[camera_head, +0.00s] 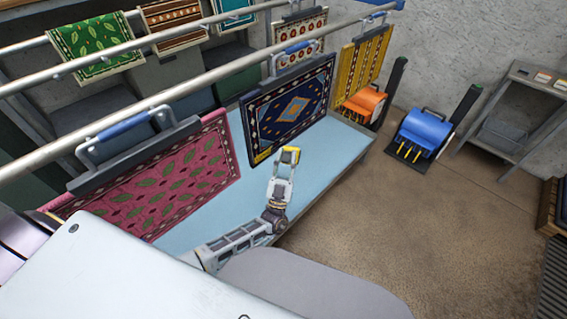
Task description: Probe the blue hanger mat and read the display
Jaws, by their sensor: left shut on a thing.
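The blue mat (290,105), with an orange and blue diamond centre and a dark patterned border, hangs from a hanger on the front rail. A small yellow patch shows at its lower left corner. My left gripper (284,168) is in front of the mat's lower edge, pointing up. It is shut on a small yellow device (291,153), which shows close to the mat's lower part. I cannot tell whether the device touches the mat. No display reading can be made out. My right gripper is not in view.
A pink leaf-patterned mat (160,185) hangs left of the blue one, and a yellow mat (362,62) hangs right. A light blue surface (215,210) lies below. Orange (364,104) and blue (422,132) machines and a grey shelf (515,105) stand right. Brown floor there is clear.

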